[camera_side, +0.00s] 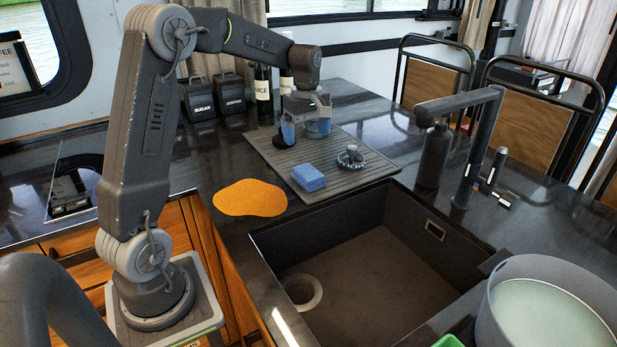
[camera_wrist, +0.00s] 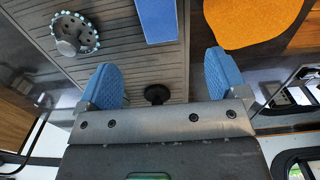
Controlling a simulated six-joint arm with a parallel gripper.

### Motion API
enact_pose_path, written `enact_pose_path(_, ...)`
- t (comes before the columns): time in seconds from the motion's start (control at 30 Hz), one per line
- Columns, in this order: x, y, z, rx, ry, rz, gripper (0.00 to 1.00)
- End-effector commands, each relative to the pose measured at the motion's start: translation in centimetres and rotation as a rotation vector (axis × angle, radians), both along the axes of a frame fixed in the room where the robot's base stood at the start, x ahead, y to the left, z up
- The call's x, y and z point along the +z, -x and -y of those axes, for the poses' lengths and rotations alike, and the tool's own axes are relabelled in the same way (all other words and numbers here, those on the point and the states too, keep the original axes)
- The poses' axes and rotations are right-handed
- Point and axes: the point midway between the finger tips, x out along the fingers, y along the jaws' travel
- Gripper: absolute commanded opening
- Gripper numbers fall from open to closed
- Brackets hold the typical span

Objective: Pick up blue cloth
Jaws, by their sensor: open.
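The blue cloth (camera_side: 308,177) is a folded block lying on the grey ribbed draining board (camera_side: 262,143), near its front edge by the sink. In the wrist view the cloth (camera_wrist: 156,20) shows at the top, beyond my fingertips and cut off by the frame edge. My gripper (camera_side: 305,131) is above the back part of the board, behind the cloth and apart from it. In the wrist view my gripper (camera_wrist: 162,75) has its two blue ribbed fingers spread wide, with nothing held between them.
A grey strainer-like item (camera_side: 351,158) sits right of the cloth. A small black round object (camera_wrist: 157,94) is below my gripper. An orange cloth (camera_side: 249,197) lies left, beside the sink basin (camera_side: 370,262). Bottles and canisters (camera_side: 198,98) stand behind; the tap (camera_side: 470,150) is right.

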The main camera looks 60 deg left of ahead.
Motion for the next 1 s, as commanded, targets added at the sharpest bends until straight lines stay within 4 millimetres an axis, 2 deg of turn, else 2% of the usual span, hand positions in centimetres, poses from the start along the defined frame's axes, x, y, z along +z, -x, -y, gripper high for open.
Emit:
enact_pose_path(0.1, -2.5, 0.1, 0.1, -0.002, 0.002, -0.004, 0.92)
enact_pose_path(0.3, -5.8, 0.0, 0.1, -0.004, 0.001, -0.002, 0.92)
enact_pose_path(0.57, -7.7, 0.0, 0.3, -0.005, 0.001, -0.002, 0.92)
enact_pose_path(0.8, -11.1, -0.2, 0.5, -0.004, 0.002, -0.003, 0.92)
enact_pose_path(1.0, -12.0, -0.3, 0.5, -0.006, 0.0, 0.0, 0.92)
